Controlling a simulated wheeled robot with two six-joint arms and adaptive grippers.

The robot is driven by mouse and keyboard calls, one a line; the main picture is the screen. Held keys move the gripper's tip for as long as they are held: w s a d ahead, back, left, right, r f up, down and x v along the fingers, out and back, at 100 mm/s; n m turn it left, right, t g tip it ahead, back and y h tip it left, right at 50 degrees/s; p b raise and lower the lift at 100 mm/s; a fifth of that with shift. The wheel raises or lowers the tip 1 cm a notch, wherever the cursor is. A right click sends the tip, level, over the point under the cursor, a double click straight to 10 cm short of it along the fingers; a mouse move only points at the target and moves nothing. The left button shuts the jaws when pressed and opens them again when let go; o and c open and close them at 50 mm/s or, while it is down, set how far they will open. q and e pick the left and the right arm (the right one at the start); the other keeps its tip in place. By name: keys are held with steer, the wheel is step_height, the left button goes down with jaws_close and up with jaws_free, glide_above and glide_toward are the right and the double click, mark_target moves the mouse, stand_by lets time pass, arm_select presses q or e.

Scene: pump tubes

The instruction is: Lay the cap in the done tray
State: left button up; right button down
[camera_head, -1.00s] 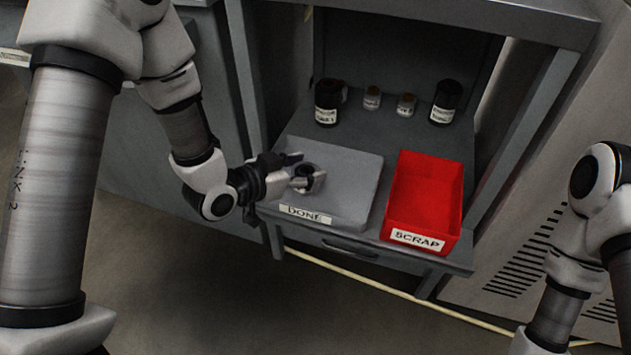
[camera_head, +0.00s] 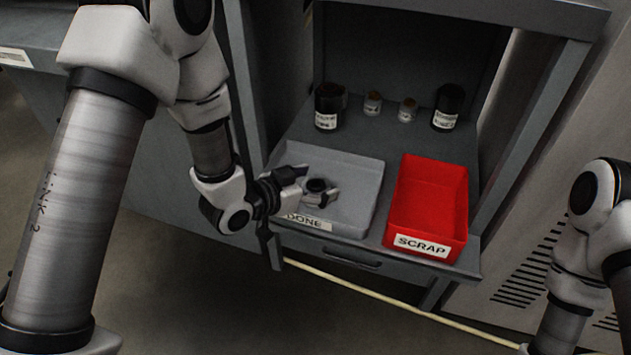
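The cap (camera_head: 317,186) is a small dark round piece over the grey done tray (camera_head: 360,190), near its front left part. My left gripper (camera_head: 319,188) reaches in from the left, with its fingers around the cap and shut on it. The cap is low over the tray floor; I cannot tell whether it touches. The tray's front label reads DONE and is partly covered by the gripper. My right gripper is out of view; only part of that arm shows at the right edge.
A red scrap tray (camera_head: 428,205) stands just right of the done tray. Behind them stand two dark labelled jars (camera_head: 329,106) (camera_head: 447,107) and two small bottles (camera_head: 373,103) (camera_head: 407,110). Cabinet posts flank the shelf. The right part of the done tray is empty.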

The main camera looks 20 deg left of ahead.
arm_select(q)
steer(key=shift+r, duration=0.2)
steer(key=p+v, duration=0.2)
steer(key=v, duration=0.1)
steer(key=p+v, duration=0.3)
steer(key=v, duration=0.1)
steer(key=shift+s+r, duration=0.1)
steer(key=shift+r, duration=0.4)
steer(key=s+a+f+n+g+y+p, duration=0.35)
steer(key=s+f+g, duration=0.25)
steer(key=s+f, duration=0.45)
steer(key=s+a+f+n+g+y+p, duration=0.35)
steer(key=s+f+g, duration=0.35)
steer(key=s, duration=0.6)
step_height(320, 180, up, 31)
steer(key=t+p, duration=0.1)
steer(key=p, duration=3)
steer(key=shift+d+r+p, duration=0.15)
steer(key=shift+d+p, duration=0.1)
steer(key=shift+p, duration=0.15)
steer(key=shift+w, duration=0.15)
